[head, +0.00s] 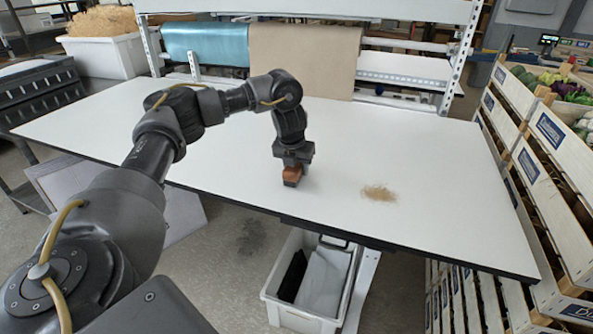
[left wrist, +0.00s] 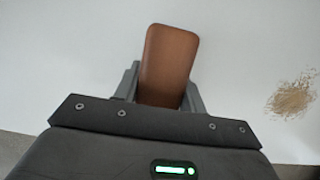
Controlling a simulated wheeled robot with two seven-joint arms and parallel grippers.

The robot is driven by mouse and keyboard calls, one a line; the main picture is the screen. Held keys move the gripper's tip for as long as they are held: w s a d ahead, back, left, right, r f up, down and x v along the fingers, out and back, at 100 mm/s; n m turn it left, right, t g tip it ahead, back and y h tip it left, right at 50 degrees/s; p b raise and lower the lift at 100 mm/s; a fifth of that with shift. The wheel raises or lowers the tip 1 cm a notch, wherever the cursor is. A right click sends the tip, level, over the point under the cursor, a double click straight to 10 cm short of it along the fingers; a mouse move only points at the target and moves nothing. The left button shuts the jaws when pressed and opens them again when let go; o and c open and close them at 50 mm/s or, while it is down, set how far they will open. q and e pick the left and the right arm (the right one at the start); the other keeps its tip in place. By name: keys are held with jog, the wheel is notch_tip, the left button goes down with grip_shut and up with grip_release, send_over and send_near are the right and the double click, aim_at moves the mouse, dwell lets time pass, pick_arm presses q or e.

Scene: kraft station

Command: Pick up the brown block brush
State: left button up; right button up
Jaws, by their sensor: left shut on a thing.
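The brown block brush (head: 292,174) is at the front part of the white table, below my left gripper (head: 292,168). In the left wrist view the brush (left wrist: 168,57) shows as a brown block with rounded corners, seen from above. The left gripper's fingers (left wrist: 160,88) are on both sides of it and shut on it. I cannot tell whether the brush touches the table or is slightly above it. Its underside is hidden. My right gripper is not in view.
A small pile of tan shavings (head: 379,193) lies on the white table (head: 430,160) to the right of the brush; the table around is clear. A rack with blue and brown rolls (head: 305,60) stands behind. Wooden crates (head: 545,150) stand at the right, a white bin (head: 310,318) below the front edge.

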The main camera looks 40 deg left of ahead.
pick_arm(q)
jog(key=r, duration=0.4)
jog(key=shift+d+p, duration=0.3)
jog(key=shift+p, duration=0.05)
jog(key=s+d+r, duration=0.8)
jog(key=d, duration=0.2)
jog(key=shift+s+d+r, duration=0.25)
jog(key=shift+d+r, duration=0.05)
jog(key=shift+r, duration=0.05)
jog(key=o, duration=0.5)
jog(key=c, duration=0.3)
jog(key=s+d+n+g, duration=0.1)
jog(key=d+n, duration=0.3)
jog(key=n, duration=0.5)
jog(key=s+d+f+n+g, duration=0.1)
jog(key=s+d+n+g, duration=0.1)
jog(key=n, duration=0.8)
jog(key=s+d+n+g, duration=0.1)
jog(key=d+n+g, duration=0.2)
jog(key=d+n, duration=0.3)
jog(key=shift+s+d+f+n, duration=0.15)
jog(key=shift+d+n, duration=0.05)
jog(key=shift+n, duration=0.7)
jog(key=shift+s+d+f+n, duration=0.1)
jog(key=shift+s+d+n, duration=0.05)
jog(key=shift+n, duration=0.75)
